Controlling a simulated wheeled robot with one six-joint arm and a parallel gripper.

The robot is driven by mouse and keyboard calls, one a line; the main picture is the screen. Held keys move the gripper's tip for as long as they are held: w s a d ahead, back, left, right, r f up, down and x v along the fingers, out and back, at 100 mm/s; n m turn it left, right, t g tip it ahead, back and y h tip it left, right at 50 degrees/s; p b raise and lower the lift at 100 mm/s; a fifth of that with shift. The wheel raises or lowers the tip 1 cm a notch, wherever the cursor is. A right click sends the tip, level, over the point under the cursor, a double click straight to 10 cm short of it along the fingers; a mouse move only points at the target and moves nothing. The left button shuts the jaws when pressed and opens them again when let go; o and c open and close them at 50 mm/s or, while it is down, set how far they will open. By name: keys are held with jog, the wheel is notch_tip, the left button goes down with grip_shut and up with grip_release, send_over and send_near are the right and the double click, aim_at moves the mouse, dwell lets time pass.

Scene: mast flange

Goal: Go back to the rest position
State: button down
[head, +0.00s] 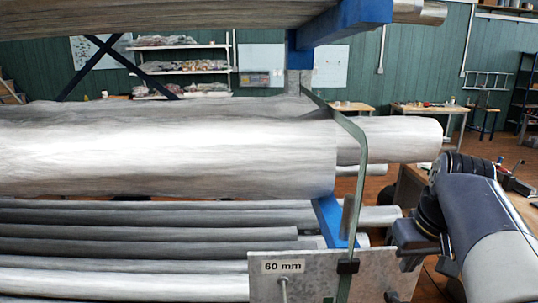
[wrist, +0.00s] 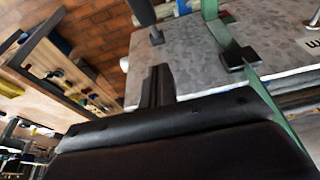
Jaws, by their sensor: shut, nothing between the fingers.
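My arm comes in from the right in the head view, and my gripper (head: 402,262) is partly seen beside the right edge of a grey metal plate (head: 315,285). In the wrist view my gripper (wrist: 157,82) shows as two dark fingers closed together with nothing between them. The fingertips are close to the edge of the grey plate (wrist: 185,62); I cannot tell whether they touch it. A green bent strip (head: 358,170) runs down in front of the plate, with a black clip (head: 347,266) on it. The clip also shows in the wrist view (wrist: 238,55).
Large grey pipes (head: 170,155) lie across the left, with thinner pipes (head: 150,245) below. A blue support (head: 330,220) stands behind the plate. A "60 mm" label (head: 283,267) is on the plate. Benches (head: 425,110) stand at the back; a wooden shelf or bench (wrist: 60,75) is left in the wrist view.

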jog(key=shift+s+v, duration=0.1)
jog(key=shift+v, duration=0.95)
jog(key=shift+s+v, duration=0.15)
jog(key=shift+v, duration=0.85)
jog(key=shift+f, duration=0.1)
